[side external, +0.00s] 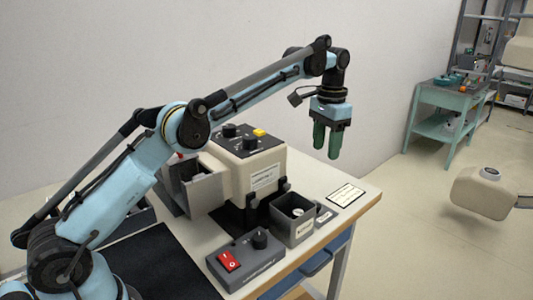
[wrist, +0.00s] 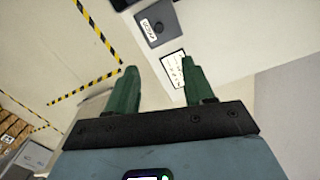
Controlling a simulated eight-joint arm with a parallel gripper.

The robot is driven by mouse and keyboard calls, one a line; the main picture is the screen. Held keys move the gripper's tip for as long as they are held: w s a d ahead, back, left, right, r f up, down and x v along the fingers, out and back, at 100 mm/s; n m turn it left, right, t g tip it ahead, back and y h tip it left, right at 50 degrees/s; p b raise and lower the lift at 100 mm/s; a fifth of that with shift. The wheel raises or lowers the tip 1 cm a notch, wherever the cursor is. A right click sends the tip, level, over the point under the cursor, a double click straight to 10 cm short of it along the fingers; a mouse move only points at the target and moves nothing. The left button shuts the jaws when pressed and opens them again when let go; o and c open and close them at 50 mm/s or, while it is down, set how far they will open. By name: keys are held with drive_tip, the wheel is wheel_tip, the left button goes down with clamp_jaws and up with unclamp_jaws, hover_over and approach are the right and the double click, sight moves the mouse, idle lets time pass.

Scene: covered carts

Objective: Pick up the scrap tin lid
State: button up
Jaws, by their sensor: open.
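A flat dark grey piece with a round knob and a white label, which looks like the scrap tin lid (wrist: 150,27), lies on the bench at the top of the wrist view. In the side view this lid (side external: 325,217) lies at the bench's right end, beside an open grey tin (side external: 294,231). Something pale shows inside the tin. The label is too small to read. My gripper (side external: 327,152) hangs in the air well above the bench, fingers pointing down, open and empty. In the wrist view its green fingertips (wrist: 159,64) are apart, with the lid beyond them.
A large beige machine (side external: 255,175) with knobs stands left of the tin. A grey switch box (side external: 245,262) with a red rocker is in front. A white printed card (side external: 346,195) lies by the bench edge.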

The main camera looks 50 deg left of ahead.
approach(318, 201)
drive_tip(key=s+d, duration=0.3)
drive_tip(key=shift+s+f, duration=0.3)
drive_tip(key=shift+f, duration=0.05)
drive_tip(key=shift+s+f, duration=0.15)
drive_tip(key=shift+f, duration=1.2)
drive_tip(key=shift+s+f, duration=0.1)
drive_tip(key=shift+f, duration=1.2)
clamp_jaws()
